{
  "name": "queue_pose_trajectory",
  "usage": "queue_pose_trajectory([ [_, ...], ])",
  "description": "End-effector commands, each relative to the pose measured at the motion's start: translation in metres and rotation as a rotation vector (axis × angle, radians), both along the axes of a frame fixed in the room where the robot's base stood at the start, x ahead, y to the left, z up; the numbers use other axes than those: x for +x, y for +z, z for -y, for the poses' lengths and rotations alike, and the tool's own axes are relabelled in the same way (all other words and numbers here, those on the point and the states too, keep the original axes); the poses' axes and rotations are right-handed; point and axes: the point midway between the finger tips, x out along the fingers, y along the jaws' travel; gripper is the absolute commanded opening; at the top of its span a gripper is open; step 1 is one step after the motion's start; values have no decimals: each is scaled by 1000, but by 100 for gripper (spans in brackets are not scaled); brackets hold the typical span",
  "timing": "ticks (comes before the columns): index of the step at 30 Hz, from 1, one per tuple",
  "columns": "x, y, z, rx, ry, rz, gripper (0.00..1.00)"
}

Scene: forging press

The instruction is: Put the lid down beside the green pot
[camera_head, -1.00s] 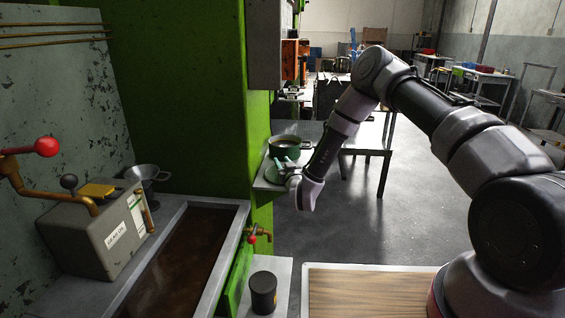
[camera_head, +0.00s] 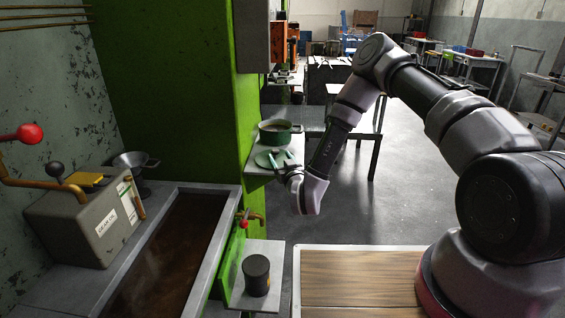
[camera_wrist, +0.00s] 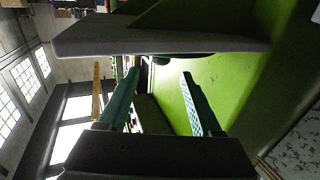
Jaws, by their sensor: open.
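The green pot (camera_head: 271,137) stands upright and uncovered on a small grey shelf (camera_head: 255,170) beside the green press column, with brown contents showing. The green lid (camera_head: 264,160) lies on the same shelf, just in front of the pot, partly hidden by my gripper. My gripper (camera_head: 280,166) is at the lid's right front side. In the wrist view my gripper (camera_wrist: 158,88) has its two green fingers spread apart, with nothing seen between them. Whether a finger still touches the lid cannot be told.
A grey table (camera_head: 310,118) stands behind the shelf. A dark canister (camera_head: 256,275) sits on a lower ledge at the front. The floor right of the shelf is clear.

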Motion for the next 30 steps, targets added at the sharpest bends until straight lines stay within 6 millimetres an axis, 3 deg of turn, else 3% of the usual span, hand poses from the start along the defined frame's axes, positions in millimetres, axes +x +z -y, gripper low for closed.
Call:
queue_pose_trajectory([
  [3,-15,-1,6,1,-1,-3,66],
  [9,-25,1,9,1,1,1,66],
  [13,-22,4,10,3,0,-1,66],
  [16,-9,17,17,8,-6,-17,66],
  [24,46,97,60,24,-35,-150,66],
  [30,60,164,101,18,-69,-279,66],
])
